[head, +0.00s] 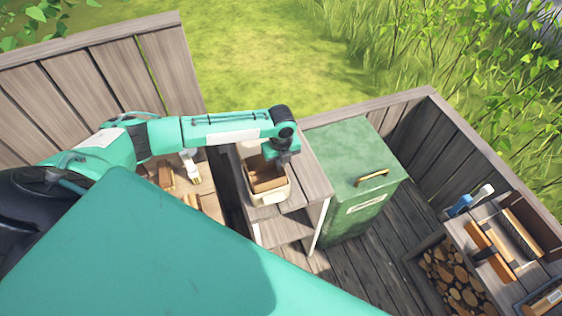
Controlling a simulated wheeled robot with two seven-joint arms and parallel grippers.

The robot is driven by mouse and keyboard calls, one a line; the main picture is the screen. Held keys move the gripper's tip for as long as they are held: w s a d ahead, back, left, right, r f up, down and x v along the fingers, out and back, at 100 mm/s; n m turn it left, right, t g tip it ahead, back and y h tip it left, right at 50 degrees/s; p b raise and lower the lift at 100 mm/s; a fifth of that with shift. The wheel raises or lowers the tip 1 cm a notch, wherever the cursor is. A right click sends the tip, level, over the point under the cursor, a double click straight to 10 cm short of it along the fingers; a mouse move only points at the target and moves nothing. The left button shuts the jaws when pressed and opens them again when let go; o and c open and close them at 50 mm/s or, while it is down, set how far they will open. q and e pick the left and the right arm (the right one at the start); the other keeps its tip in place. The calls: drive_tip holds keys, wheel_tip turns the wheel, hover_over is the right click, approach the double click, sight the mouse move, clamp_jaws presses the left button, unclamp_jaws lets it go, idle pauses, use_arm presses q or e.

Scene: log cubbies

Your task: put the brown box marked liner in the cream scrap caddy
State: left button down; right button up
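The cream scrap caddy (268,198) stands on a grey wooden stand beside the green bin. Brown surfaces (268,182) show within its rim; I cannot tell whether they are the brown box or the caddy's inside, and no liner marking is readable. My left gripper (282,155) points down right over the caddy's far right side. Its fingers are too small and hidden to tell whether they are open or hold anything. My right gripper is not in view.
The grey stand (305,178) has free room right of the caddy. A green bin (345,150) with a brass handle stands beside it. A shelf at right holds wooden items above stacked logs (455,280). A white brush (189,164) lies at left. Plank walls enclose the deck.

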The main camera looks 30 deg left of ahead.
use_arm(q)
drive_tip(key=shift+f, duration=0.25)
drive_tip(key=c, duration=1.6)
unclamp_jaws()
drive_tip(key=shift+r, duration=0.15)
drive_tip(key=shift+r, duration=0.35)
wheel_tip(320, 180, up, 13)
drive_tip(key=b, duration=0.4)
drive_tip(key=shift+f, duration=0.1)
